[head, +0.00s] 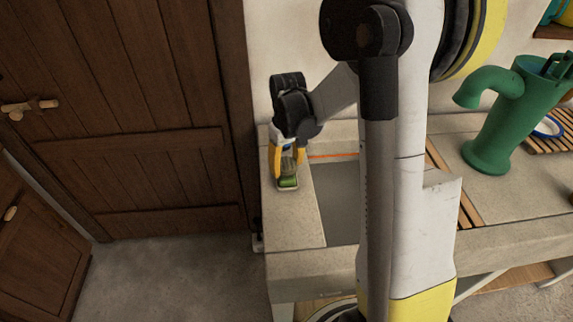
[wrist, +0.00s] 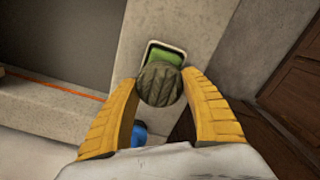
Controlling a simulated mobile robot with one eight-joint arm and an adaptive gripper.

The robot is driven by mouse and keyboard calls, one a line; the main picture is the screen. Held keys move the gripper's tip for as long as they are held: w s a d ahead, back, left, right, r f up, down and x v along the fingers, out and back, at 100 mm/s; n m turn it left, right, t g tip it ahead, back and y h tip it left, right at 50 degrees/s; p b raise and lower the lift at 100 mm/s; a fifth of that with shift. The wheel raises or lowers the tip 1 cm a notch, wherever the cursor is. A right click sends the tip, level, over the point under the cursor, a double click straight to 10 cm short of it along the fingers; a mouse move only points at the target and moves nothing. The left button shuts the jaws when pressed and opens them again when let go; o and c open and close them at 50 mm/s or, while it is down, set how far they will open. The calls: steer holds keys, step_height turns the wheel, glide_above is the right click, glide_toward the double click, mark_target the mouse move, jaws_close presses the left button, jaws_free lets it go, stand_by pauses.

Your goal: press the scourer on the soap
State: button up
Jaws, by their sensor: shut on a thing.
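My gripper (head: 287,172) points down over the left end of the stone counter, its yellow fingers closed on a dark green, rounded scourer (wrist: 160,84). In the wrist view the fingertips (wrist: 161,80) grip it from both sides. The bright green soap (wrist: 164,57) lies in a small pale-rimmed dish (wrist: 181,50) just beyond the scourer, which covers part of it. In the head view the soap (head: 288,183) is directly below the gripper. Scourer and soap look very close; I cannot tell if they touch.
The sunken grey basin (head: 341,198) lies right of the dish. A green pump (head: 493,120) stands at the right, near a slatted wooden rack (head: 556,138). A brown wooden door (head: 130,110) is at the left. A blue item (wrist: 138,133) shows partly between the fingers.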

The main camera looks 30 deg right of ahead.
mark_target(286, 162)
steer(key=shift+f+b, duration=0.35)
steer(key=shift+f, duration=0.05)
stand_by(1.2)
steer(key=shift+r+p, duration=2.6)
steer(key=shift+r, duration=0.95)
steer(key=shift+a+f, duration=0.1)
